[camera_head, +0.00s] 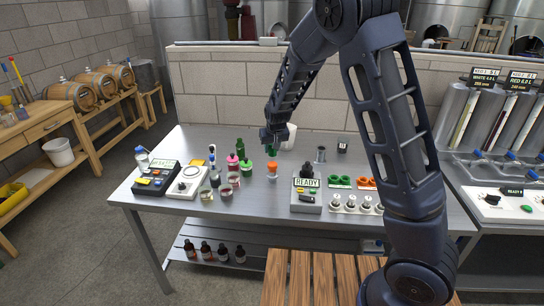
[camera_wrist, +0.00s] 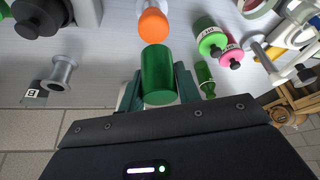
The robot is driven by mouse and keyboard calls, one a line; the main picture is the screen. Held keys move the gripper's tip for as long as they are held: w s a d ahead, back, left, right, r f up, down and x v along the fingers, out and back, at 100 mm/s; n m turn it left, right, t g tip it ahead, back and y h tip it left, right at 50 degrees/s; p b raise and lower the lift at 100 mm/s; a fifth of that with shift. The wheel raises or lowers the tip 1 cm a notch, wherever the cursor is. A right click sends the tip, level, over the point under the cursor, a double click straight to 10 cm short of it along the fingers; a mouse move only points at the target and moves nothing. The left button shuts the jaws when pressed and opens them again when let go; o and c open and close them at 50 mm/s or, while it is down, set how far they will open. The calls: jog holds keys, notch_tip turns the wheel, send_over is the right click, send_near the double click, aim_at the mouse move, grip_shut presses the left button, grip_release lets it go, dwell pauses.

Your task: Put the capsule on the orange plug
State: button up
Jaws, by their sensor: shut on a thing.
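My gripper (camera_wrist: 158,90) is shut on a green cylindrical capsule (camera_wrist: 158,72), which sits between its two fingers in the wrist view. The orange plug (camera_wrist: 153,26) tops a pale small vessel and lies just beyond the capsule's end in that view, with no clear overlap. In the head view the orange plug (camera_head: 272,165) stands on the grey bench, just below my gripper (camera_head: 271,147). The capsule is mostly hidden by my gripper there. I cannot tell the exact gap between capsule and plug.
A READY box (camera_head: 307,192) with a black top is to the right in the head view. A grey flanged spool (camera_wrist: 61,73) stands nearby.

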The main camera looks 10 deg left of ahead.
aim_at(272, 162)
jog(key=shift+f, duration=2)
jog(key=o, duration=0.6)
jog(key=shift+f, duration=0.1)
jog(key=v, duration=1.2)
